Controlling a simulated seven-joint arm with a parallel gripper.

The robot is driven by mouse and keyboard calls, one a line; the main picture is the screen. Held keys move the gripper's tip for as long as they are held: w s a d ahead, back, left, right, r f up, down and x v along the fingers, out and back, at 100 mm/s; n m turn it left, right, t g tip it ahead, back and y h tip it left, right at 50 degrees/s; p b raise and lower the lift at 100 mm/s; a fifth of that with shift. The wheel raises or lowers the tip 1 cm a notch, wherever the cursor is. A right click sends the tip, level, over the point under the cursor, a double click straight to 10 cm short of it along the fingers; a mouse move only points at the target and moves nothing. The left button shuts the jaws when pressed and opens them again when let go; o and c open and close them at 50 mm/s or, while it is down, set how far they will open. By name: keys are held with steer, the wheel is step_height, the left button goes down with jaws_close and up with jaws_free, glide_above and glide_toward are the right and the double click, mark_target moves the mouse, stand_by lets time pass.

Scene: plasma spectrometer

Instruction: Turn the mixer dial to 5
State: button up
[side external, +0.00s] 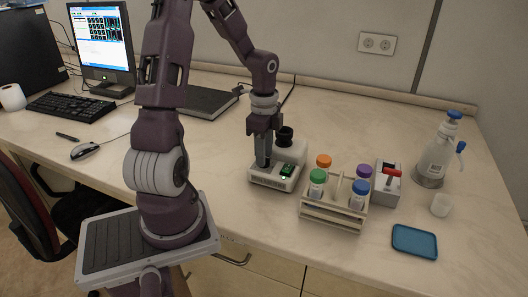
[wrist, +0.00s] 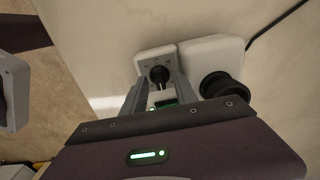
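The white mixer (side external: 292,150) stands on the bench with a black cup (side external: 285,136) on its raised back part and a small green display (side external: 287,170) on its low front part. My gripper (side external: 264,165) points down over the low part, and its fingers hide the dial in the side view. In the wrist view the black dial (wrist: 159,74) shows between the tips of my gripper (wrist: 158,85), with a finger on either side and a gap visible, so it looks open. The black cup (wrist: 222,86) is to the right. The dial's setting is too small to read.
A wooden rack (side external: 333,216) with several capped tubes stands close right of the mixer. Beyond it are a grey box with a red lever (side external: 388,183), a wash bottle (side external: 435,160), a small white cup (side external: 441,205) and a blue tray (side external: 415,241). A dark laptop (side external: 200,101) lies behind left.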

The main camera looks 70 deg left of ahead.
step_height(320, 180, up, 7)
steer(key=shift+f, duration=0.2)
steer(key=shift+r, duration=0.25)
